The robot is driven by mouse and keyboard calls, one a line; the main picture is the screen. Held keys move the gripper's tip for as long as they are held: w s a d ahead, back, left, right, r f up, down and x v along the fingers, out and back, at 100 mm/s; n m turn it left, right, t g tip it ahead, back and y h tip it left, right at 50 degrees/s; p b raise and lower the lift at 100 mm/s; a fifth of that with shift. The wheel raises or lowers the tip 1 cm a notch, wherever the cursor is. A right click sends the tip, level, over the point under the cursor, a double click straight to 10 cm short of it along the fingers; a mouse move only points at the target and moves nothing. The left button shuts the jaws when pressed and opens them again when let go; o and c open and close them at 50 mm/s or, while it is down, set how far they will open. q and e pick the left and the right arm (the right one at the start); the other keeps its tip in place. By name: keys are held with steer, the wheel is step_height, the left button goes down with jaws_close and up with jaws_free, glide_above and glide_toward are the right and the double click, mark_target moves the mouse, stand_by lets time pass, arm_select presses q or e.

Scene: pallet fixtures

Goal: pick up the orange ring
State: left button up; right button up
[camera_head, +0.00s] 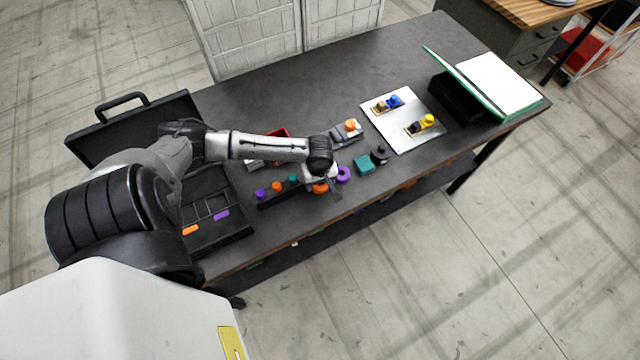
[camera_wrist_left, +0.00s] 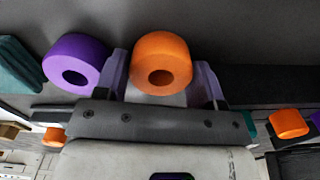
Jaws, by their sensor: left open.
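The orange ring (camera_head: 320,188) lies on the dark table under my left gripper (camera_head: 334,186), partly hidden by it in the head view. In the left wrist view the orange ring (camera_wrist_left: 161,63) sits between the two fingers of my left gripper (camera_wrist_left: 163,80). The fingers are open, one on each side of the ring, with a narrow gap to it at least on the right side. I cannot tell whether the left finger touches it. A purple ring (camera_wrist_left: 76,64) lies just beside the left finger. My right gripper is not in view.
A teal block (camera_head: 364,165) and a black piece (camera_head: 379,155) lie right of the rings. A dark rack with colored pegs (camera_head: 277,188) stands to the left, near an open black case (camera_head: 216,238). A light plate (camera_head: 400,143) with fixtures and a green-edged stand (camera_head: 490,85) are farther right.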

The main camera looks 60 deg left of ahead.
arm_select(q)
steer(key=c, duration=0.6)
steer(key=shift+r, duration=0.1)
steer(key=shift+c, duration=0.2)
